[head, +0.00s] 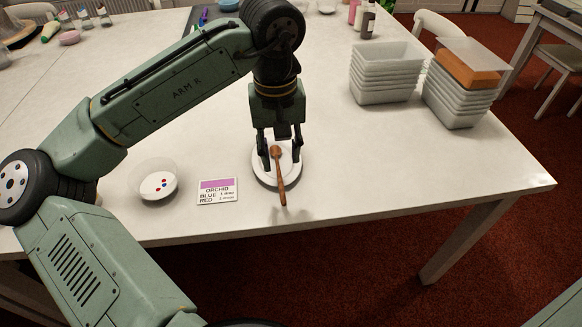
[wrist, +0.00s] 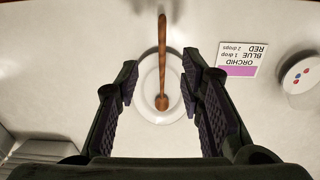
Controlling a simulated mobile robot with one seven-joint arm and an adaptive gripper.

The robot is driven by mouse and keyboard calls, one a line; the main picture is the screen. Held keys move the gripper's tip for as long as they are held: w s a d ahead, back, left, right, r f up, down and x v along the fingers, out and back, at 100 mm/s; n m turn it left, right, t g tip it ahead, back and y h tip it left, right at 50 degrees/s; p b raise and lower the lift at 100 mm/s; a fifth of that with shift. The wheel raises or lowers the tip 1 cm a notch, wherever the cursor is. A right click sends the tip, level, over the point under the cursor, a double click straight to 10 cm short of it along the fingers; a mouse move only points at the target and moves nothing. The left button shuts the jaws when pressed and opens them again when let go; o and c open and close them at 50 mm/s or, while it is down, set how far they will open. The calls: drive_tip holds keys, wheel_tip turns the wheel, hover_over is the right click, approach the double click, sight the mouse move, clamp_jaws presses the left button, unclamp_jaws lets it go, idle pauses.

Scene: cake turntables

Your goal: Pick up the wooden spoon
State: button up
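The wooden spoon (head: 279,180) lies across a small white plate (head: 260,172) near the table's front edge, its handle reaching over the rim toward that edge. In the wrist view the spoon (wrist: 162,65) runs upright in the picture, with its round head on the plate (wrist: 176,112). My gripper (head: 279,165) is above the plate with its fingers apart, one on each side of the spoon. In the wrist view the gripper (wrist: 161,80) is open, with clear gaps between both fingers and the spoon. Nothing is between the fingertips that they touch.
A card reading "ORCHID" (head: 217,191) and a clear bowl with red and blue drops (head: 158,183) are left of the plate. Stacked white containers (head: 384,75) and a second stack with an orange item (head: 459,95) stand at the right. The table between is clear.

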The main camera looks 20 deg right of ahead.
sight(282, 190)
drive_tip(key=f, duration=0.5)
drive_tip(key=shift+s+a, duration=0.15)
drive_tip(key=shift+a, duration=0.1)
drive_tip(key=shift+d+f+p, duration=0.15)
drive_tip(key=shift+f+p, duration=0.25)
drive_tip(key=shift+f, duration=1.15)
drive_tip(key=shift+d+f+p, duration=0.1)
drive_tip(key=shift+f+p, duration=0.25)
drive_tip(key=shift+f, duration=1.15)
drive_tip(key=shift+c, duration=0.2)
drive_tip(key=shift+w, duration=0.2)
clamp_jaws()
